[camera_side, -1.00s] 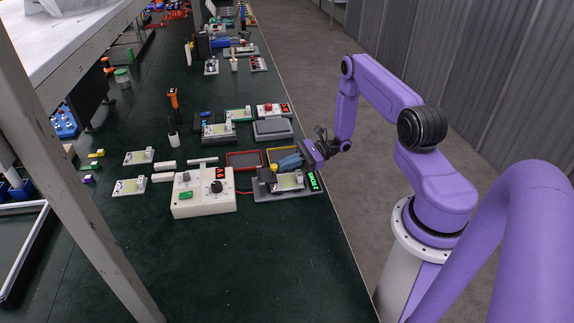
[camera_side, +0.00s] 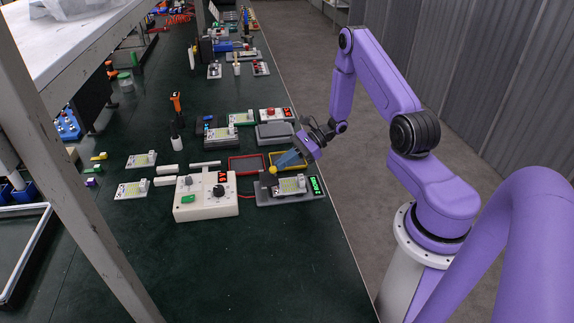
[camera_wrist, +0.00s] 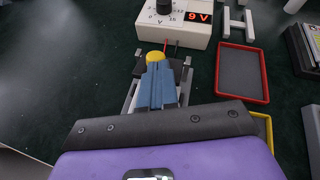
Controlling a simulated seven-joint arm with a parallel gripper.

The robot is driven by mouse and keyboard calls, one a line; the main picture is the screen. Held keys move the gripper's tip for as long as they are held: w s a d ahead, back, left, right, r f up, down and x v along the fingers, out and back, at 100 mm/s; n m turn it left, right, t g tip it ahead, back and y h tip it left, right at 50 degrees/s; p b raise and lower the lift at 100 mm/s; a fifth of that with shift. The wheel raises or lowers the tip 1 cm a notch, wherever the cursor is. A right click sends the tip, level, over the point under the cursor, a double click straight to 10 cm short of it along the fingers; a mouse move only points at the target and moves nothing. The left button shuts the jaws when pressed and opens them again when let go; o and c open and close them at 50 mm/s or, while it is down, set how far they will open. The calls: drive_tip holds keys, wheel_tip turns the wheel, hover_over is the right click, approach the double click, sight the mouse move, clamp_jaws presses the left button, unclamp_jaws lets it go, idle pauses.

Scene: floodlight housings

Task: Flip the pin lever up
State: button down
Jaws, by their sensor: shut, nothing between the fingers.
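The test fixture (camera_side: 264,200) is a grey base on the bench with a light board (camera_side: 291,186) on it and a small display (camera_side: 316,186) with green characters at its right. A yellow ball knob (camera_side: 272,170) stands at the fixture's back left; I take it as the pin lever's end. My gripper (camera_side: 279,165) has blue fingers, shut and empty, slanting down to the knob. In the wrist view the yellow knob (camera_wrist: 155,57) shows just past the fingertips (camera_wrist: 158,70); I cannot tell if they touch. The lever's arm is mostly hidden by the fingers.
A white power supply box (camera_side: 206,206) stands left of the fixture, with a red wire between them; its display reads 9 V (camera_wrist: 199,18). A red-rimmed tray (camera_side: 247,165) and a yellow-rimmed tray (camera_side: 274,156) lie behind. The bench in front is clear.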

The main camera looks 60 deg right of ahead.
sight(264, 176)
drive_tip(key=w+a+r+g+h, duration=0.1)
drive_tip(key=r+g+h, duration=0.1)
drive_tip(key=h, duration=0.1)
drive_tip(key=shift+w+a+m+g, duration=0.3)
drive_tip(key=shift+w+a+g, duration=0.05)
drive_tip(key=shift+a+g, duration=0.05)
drive_tip(key=shift+w+a+r+g+h, duration=0.45)
drive_tip(key=shift+w+a+g+h, duration=0.35)
drive_tip(key=shift+h, duration=0.4)
drive_tip(key=shift+w+a+r, duration=0.15)
drive_tip(key=shift+w+a, duration=0.4)
drive_tip(key=shift+r, duration=0.15)
drive_tip(key=shift+r, duration=0.7)
